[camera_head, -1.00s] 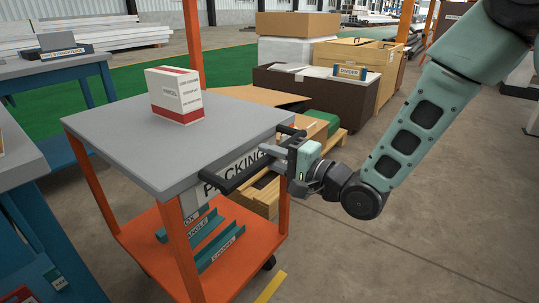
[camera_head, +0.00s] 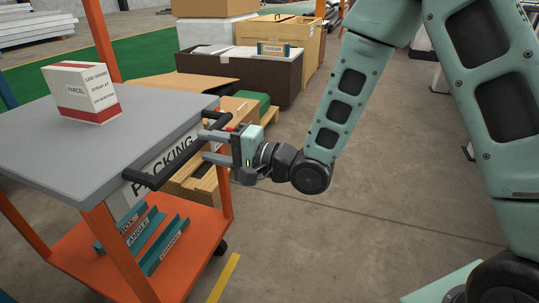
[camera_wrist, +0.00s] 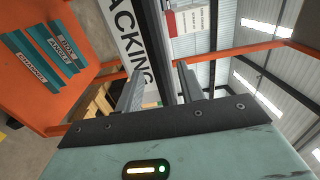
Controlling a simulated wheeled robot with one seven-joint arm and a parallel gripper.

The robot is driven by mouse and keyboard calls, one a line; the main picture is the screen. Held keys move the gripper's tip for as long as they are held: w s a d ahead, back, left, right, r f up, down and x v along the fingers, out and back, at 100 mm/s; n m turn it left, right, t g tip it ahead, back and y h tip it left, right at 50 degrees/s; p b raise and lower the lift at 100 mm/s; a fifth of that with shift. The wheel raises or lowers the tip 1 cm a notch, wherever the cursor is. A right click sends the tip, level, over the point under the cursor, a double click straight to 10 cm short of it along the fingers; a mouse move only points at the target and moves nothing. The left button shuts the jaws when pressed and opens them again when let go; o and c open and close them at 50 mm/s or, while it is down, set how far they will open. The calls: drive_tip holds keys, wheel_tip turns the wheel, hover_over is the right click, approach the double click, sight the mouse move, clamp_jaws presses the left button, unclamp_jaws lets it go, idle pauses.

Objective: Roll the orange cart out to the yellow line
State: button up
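The orange cart (camera_head: 203,232) with a grey top (camera_head: 50,142) stands at the left of the head view. Its black push handle (camera_head: 165,160) runs along the near right side above a PACKING label. My gripper (camera_head: 206,147) is at the handle, pointing left toward the cart. In the wrist view the handle bar (camera_wrist: 157,50) passes between my two fingers (camera_wrist: 160,88), with a gap seeming to show beside it; the fingers look open around it. A short piece of yellow line (camera_head: 224,278) shows on the floor, just right of the cart's lower shelf.
A white and red parcel (camera_head: 82,92) stands on the cart top. Teal labelled channels (camera_head: 150,238) lie on the lower shelf. A wooden pallet (camera_head: 195,190) and a brown bin (camera_head: 255,75) stand behind the cart. The floor right of the cart (camera_head: 320,235) is clear.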

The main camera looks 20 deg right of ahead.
drive_tip(key=p+v, duration=1.3)
drive_tip(key=v, duration=0.1)
drive_tip(key=shift+a, duration=0.2)
